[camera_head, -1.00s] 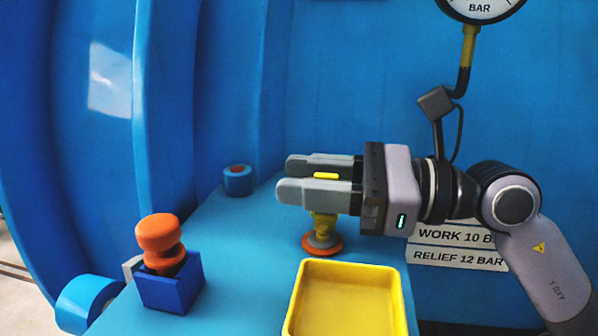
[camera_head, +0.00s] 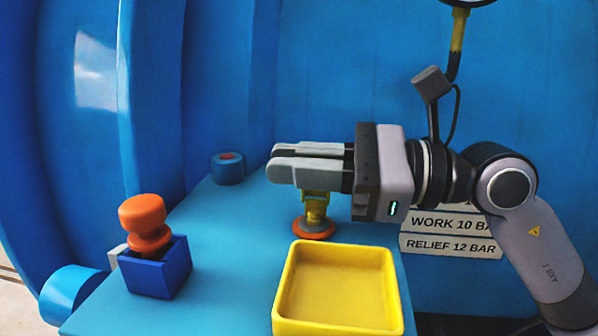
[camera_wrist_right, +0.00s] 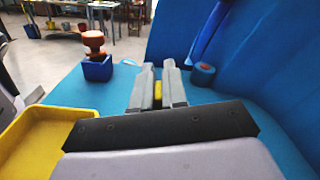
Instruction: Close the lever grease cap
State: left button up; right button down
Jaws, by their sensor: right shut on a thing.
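A small yellow fitting (camera_head: 316,207) stands on an orange flange (camera_head: 313,229) on the blue ledge, behind the yellow tray. I take it for the lever grease cap; its top is hidden by my fingers. My right gripper (camera_head: 272,163) reaches in level from the right, its fingers directly above the flange and shut on the yellow part. In the right wrist view the gripper (camera_wrist_right: 158,70) has a yellow piece (camera_wrist_right: 158,92) held between its fingers. I cannot tell the lever's angle. My left gripper is out of view.
A yellow tray (camera_head: 392,290) sits in front of the fitting. A blue box (camera_head: 168,276) with an orange knobbed object (camera_head: 144,212) stands at left. A short blue plug (camera_head: 228,169) is behind. The blue autoclave wall (camera_head: 330,60) rises at the back. The ledge between box and fitting is clear.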

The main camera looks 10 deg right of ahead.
jog(key=n+b, duration=0.1)
jog(key=f+n+b, duration=0.1)
jog(key=b, duration=0.1)
jog(key=shift+s+a+f, duration=0.1)
jog(key=shift+s+a, duration=0.05)
jog(key=shift+s, duration=0.25)
jog(key=shift+s+n+b, duration=0.1)
jog(key=shift+n+b, duration=0.4)
jog(key=shift+b, duration=0.05)
jog(key=shift+s+a+f+n+b, duration=0.1)
jog(key=shift+s+n+b, duration=0.1)
jog(key=shift+n+b, duration=0.55)
jog(key=shift+s+n+b, duration=0.1)
jog(key=shift+n+b, duration=0.25)
jog(key=shift+b, duration=0.25)
jog(key=shift+s+a+b, duration=0.1)
jog(key=shift+b, duration=0.2)
jog(key=shift+n, duration=0.3)
